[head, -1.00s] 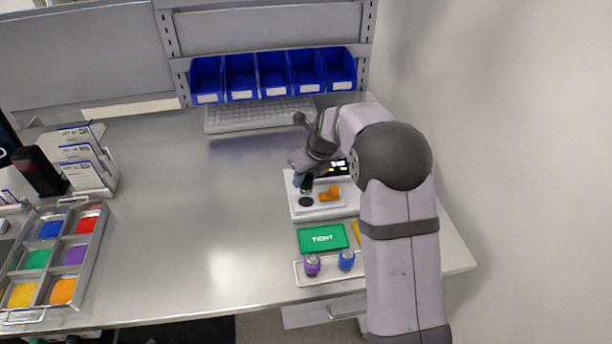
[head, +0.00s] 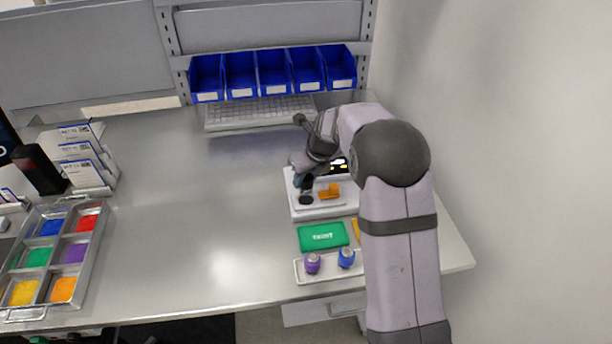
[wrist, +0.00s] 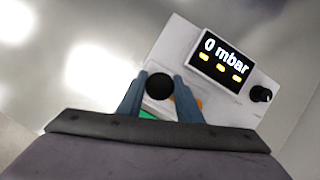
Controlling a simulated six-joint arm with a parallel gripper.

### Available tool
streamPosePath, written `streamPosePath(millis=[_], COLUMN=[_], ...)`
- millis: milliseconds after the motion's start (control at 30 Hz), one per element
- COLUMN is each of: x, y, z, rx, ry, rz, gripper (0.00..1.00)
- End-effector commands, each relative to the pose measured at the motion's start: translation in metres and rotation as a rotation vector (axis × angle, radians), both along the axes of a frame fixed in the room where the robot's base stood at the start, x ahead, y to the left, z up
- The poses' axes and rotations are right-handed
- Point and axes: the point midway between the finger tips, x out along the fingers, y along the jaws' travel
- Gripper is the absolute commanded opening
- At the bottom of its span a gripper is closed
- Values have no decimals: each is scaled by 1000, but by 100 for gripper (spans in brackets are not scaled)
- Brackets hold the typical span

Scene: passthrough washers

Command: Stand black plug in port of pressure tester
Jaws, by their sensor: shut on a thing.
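The white pressure tester (head: 299,211) stands on the right of the bench, with an orange part (head: 330,191) on its top. In the wrist view the tester (wrist: 176,40) shows a display reading "0 mbar" (wrist: 222,53). My gripper (head: 304,185) is over the left part of the tester. In the wrist view its two blue-grey fingers are shut on the black plug (wrist: 160,87), seen from above as a round dark top. The plug also shows as a dark shape under the fingers in the head view (head: 306,198). The port is hidden; I cannot tell whether the plug is in it.
A white tray (head: 325,278) with a purple and a blue item is nearer the front edge. A keyboard (head: 260,112) and blue bins stand behind. The bench's middle is clear.

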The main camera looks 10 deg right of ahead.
Motion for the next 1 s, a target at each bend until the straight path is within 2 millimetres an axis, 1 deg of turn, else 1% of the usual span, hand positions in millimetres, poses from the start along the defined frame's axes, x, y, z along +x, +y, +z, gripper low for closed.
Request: streamPosePath(millis=[367,1000], x=[0,0], y=[0,0], z=[-11,-13], rx=[0,0], ry=[-2,-1], rz=[0,0], gripper=[7,7])
